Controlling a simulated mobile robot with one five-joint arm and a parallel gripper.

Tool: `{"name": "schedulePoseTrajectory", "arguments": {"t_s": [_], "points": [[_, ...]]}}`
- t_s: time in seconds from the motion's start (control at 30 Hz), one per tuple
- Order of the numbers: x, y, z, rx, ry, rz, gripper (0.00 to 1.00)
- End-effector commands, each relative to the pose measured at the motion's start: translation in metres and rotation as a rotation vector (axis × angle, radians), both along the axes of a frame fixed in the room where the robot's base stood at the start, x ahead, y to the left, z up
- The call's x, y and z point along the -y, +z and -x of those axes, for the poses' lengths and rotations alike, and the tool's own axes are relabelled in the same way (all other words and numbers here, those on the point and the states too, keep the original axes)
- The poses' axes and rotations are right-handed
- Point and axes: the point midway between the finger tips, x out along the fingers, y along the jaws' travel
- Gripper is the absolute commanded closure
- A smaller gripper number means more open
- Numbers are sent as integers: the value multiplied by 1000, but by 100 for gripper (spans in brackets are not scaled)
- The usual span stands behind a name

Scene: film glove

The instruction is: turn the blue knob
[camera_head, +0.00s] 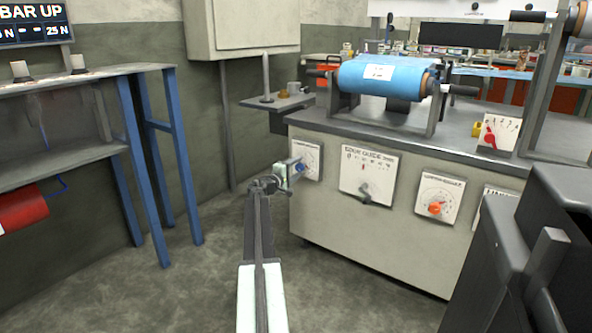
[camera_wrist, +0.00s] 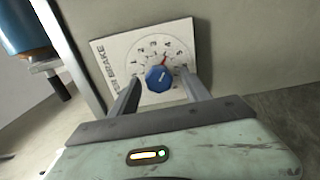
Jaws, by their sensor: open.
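The blue knob (camera_wrist: 158,78) sits on a white dial plate (camera_wrist: 117,55) with a printed scale and a red pointer, on the machine's front panel. In the head view the blue knob (camera_head: 300,168) is at the left end of the panel, partly hidden by my gripper. My gripper (camera_wrist: 160,92) is open, with one finger on each side of the knob in the wrist view. I cannot tell whether the fingers touch it. In the head view my gripper (camera_head: 291,177) is at the end of my outstretched arm, in front of the dial.
The grey machine (camera_head: 340,228) also carries a dial with a grey knob (camera_head: 365,196) and one with an orange knob (camera_head: 435,208). A blue film roll (camera_head: 385,78) lies on top. A blue-legged table (camera_head: 150,165) stands left. Floor between is clear.

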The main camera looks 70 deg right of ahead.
Motion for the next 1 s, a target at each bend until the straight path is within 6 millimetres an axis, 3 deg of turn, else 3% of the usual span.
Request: {"name": "schedulePoseTrajectory", "arguments": {"t_s": [0.17, 0.5, 1.0], "points": [[-14, 0, -3, 0, 1, 0, 45], [-73, 0, -19, 0, 2, 0, 45], [-75, 0, -21, 0, 1, 0, 45]]}}
